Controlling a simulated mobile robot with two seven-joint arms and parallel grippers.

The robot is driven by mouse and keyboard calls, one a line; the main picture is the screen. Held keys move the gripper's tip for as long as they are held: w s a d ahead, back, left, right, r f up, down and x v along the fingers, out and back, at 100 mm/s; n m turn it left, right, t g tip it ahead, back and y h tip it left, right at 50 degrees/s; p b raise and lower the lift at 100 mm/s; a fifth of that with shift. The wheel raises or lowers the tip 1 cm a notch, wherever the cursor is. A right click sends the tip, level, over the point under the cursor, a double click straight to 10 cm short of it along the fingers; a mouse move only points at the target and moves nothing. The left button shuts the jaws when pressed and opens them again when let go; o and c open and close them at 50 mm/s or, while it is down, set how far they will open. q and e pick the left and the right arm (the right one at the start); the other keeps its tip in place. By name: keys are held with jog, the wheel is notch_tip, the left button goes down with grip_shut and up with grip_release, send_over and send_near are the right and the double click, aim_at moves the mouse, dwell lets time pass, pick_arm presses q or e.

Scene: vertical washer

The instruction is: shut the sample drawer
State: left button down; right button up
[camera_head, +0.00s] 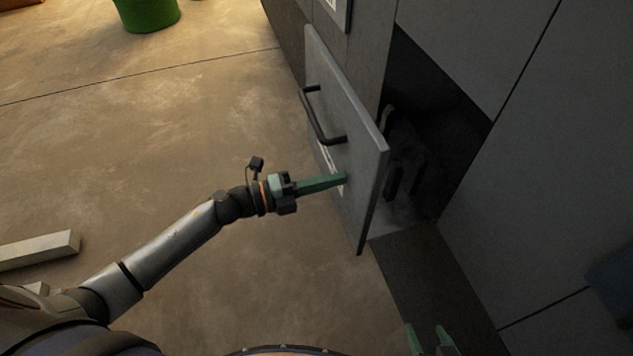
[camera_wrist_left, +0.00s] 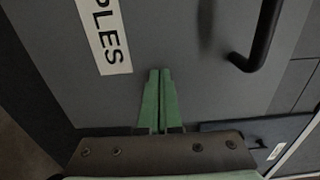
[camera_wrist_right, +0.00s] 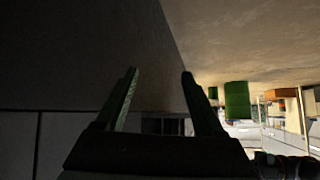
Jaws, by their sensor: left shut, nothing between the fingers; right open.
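The sample drawer (camera_head: 345,130) is a grey front panel standing out from the grey cabinet, with a dark opening behind it. Its dark bar handle (camera_head: 322,118) is on the outer face. A white label ending in "PLES" (camera_wrist_left: 103,35) shows in the left wrist view. My left gripper (camera_head: 344,177) is shut and empty, its green fingertips at the drawer's front face, below the handle; I cannot tell if they touch. It also shows in the left wrist view (camera_wrist_left: 160,72). My right gripper (camera_head: 428,330) is open and empty at the bottom edge, also seen in the right wrist view (camera_wrist_right: 160,75).
The grey cabinet wall (camera_head: 560,160) fills the right side. A green bin (camera_head: 147,14) stands far off at the top left. A pale beam (camera_head: 38,250) lies on the floor at the left. The floor (camera_head: 150,130) between them is open.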

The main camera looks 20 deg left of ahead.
pick_arm(q)
jog(key=b+x, duration=0.3)
jog(key=x, duration=1.6)
jog(key=shift+r+b, duration=0.25)
jog(key=shift+b, duration=0.05)
pick_arm(e)
jog(key=shift+w+a+f+y, duration=0.2)
jog(key=shift+a+f, duration=0.25)
jog(key=shift+a, duration=0.15)
jog(key=shift+w+a+f+y, duration=0.1)
jog(key=shift+w+a+f, duration=0.05)
jog(key=shift+a+f, duration=0.35)
pick_arm(q)
jog(key=shift+w+d, duration=0.15)
pick_arm(e)
jog(key=shift+r, duration=0.1)
jog(key=shift+d, duration=0.1)
